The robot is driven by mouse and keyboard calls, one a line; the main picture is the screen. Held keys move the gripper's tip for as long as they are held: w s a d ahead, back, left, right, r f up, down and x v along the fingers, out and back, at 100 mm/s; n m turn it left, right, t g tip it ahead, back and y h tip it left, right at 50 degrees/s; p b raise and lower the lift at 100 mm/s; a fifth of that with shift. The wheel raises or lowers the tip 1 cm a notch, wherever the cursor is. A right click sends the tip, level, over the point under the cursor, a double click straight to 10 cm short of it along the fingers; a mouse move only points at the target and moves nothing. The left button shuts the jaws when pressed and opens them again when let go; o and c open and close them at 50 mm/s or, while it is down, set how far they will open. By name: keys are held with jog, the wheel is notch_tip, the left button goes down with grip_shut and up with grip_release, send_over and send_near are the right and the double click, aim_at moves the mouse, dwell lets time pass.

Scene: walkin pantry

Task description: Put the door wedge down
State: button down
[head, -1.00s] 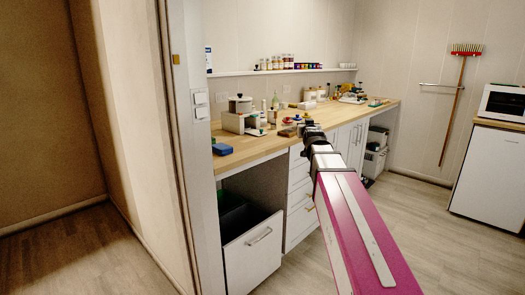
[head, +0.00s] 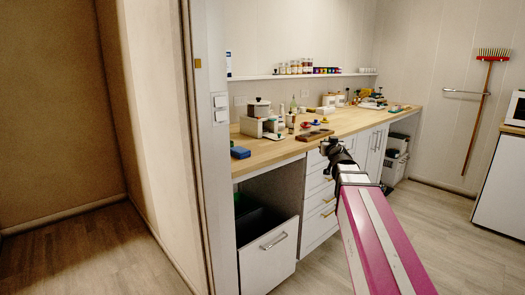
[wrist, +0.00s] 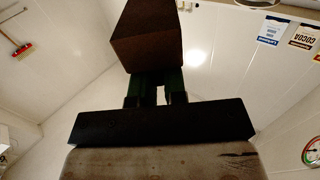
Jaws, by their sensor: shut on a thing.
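The door wedge is a dark brown block (wrist: 147,38) at the top middle of the wrist view. My gripper (wrist: 155,80) is shut on it, with dark green fingers at the block's lower end. In the head view my gripper (head: 329,144) is at the end of my outstretched arm, in front of the counter's front edge.
An open drawer (head: 269,256) juts out below. A wall edge (head: 207,180) stands at left. Floor at right (head: 440,215) is clear.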

jog(key=s+a+f+n+g+y, duration=0.2)
jog(key=s+n+g+y, duration=0.3)
jog(key=s+n+y, duration=0.3)
jog(key=s+y, duration=0.4)
jog(key=s, duration=0.2)
jog(key=shift+a+n, duration=0.3)
jog(key=shift+a, duration=0.1)
jog(key=shift+w, duration=0.1)
